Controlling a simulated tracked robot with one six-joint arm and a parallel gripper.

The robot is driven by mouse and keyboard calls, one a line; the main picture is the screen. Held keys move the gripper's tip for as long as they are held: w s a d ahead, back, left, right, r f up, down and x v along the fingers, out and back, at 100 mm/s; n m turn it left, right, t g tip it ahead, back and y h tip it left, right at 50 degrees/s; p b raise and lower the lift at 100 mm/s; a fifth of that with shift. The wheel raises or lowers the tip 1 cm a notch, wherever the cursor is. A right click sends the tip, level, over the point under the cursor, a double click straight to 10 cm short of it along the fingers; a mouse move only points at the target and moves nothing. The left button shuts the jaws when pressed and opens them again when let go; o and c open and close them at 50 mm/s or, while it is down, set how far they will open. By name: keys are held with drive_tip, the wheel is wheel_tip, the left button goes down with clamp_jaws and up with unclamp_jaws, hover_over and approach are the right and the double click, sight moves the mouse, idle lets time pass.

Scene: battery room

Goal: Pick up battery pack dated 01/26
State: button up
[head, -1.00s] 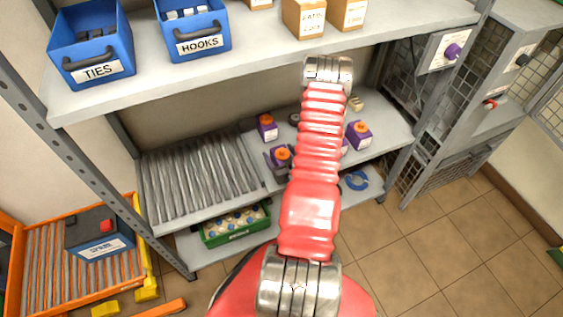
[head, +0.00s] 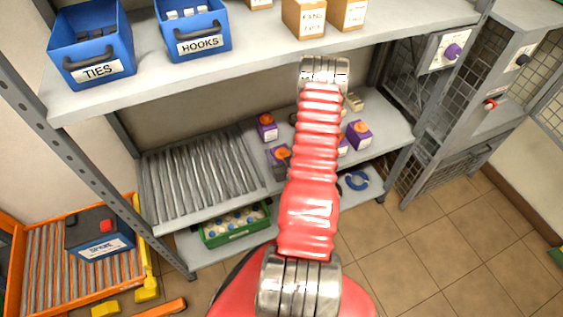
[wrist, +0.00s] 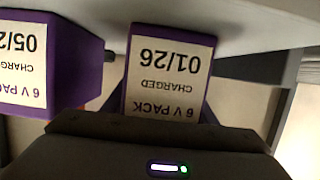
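In the wrist view, upside down, the battery pack dated 01/26 (wrist: 165,75) is purple, with a white label reading "6 V PACK CHARGED 01/26". It is straight ahead of my gripper (wrist: 160,145), whose dark body with a lit indicator covers the bottom of the view and the pack's lower edge. The fingertips cannot be made out, so I cannot tell whether they are open or touch the pack. In the head view, purple packs with orange tops (head: 280,157) stand on the middle shelf. Their dates are too small to read, and my red arm hides the gripper.
Another purple pack (wrist: 45,65), dated 05/2-something, is close at left in the wrist view. Other packs (head: 267,127) (head: 358,135) stand around my arm. The upper shelf (head: 250,60) with blue bins is overhead. A ribbed mat (head: 200,175) covers the shelf's left.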

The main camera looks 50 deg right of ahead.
drive_tip(key=c, duration=1.2)
drive_tip(key=shift+r, duration=0.1)
drive_tip(key=shift+r, duration=4.95)
